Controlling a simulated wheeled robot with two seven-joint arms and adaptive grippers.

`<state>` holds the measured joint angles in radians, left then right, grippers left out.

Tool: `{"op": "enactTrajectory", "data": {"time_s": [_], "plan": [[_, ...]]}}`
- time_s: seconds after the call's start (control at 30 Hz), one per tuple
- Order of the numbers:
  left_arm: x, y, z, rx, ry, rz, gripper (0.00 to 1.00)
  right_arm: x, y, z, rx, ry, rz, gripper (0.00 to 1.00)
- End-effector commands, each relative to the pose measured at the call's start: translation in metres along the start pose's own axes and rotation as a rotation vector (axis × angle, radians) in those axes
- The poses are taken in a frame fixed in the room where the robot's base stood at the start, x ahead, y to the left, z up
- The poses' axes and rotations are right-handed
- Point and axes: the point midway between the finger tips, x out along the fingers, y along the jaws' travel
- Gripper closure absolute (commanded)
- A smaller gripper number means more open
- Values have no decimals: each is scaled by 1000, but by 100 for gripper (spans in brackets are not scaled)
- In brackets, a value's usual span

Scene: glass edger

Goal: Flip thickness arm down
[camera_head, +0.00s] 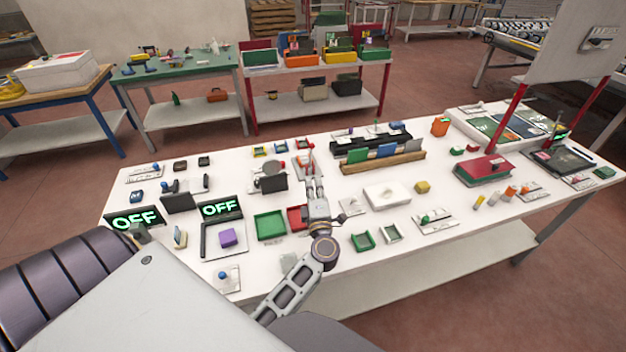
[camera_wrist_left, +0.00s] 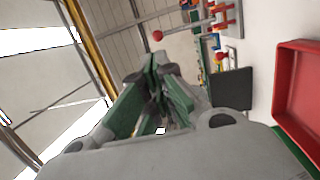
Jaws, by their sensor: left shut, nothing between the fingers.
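A thin lever arm with a red ball end (camera_wrist_left: 158,36) shows in the left wrist view. Its rod runs right to a red bracket (camera_wrist_left: 231,16). In the head view its red part (camera_head: 309,155) stands up just beyond my left gripper (camera_head: 315,182), partly hidden by it. My left gripper, with green finger pads, also shows in the left wrist view (camera_wrist_left: 163,78). It is shut and empty, above the table, with the red ball apart from and beyond its fingertips. My right gripper is out of view.
The white table (camera_head: 345,285) is crowded. A red tray (camera_wrist_left: 300,95) lies beside my left gripper, and a green tray (camera_head: 270,225) is left of it. A dark panel (camera_head: 273,184) stands at the left, near two "OFF" displays (camera_head: 221,208).

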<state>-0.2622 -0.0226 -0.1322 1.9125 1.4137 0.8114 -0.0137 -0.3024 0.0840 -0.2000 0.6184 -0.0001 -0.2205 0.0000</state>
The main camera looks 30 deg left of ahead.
Motion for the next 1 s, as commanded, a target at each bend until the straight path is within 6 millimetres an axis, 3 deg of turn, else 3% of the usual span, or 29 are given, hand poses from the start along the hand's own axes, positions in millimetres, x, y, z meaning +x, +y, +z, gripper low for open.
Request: {"op": "enactTrajectory", "data": {"time_s": [1.0], "plan": [[105,2,0,2,0,1,100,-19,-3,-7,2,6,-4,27]]}}
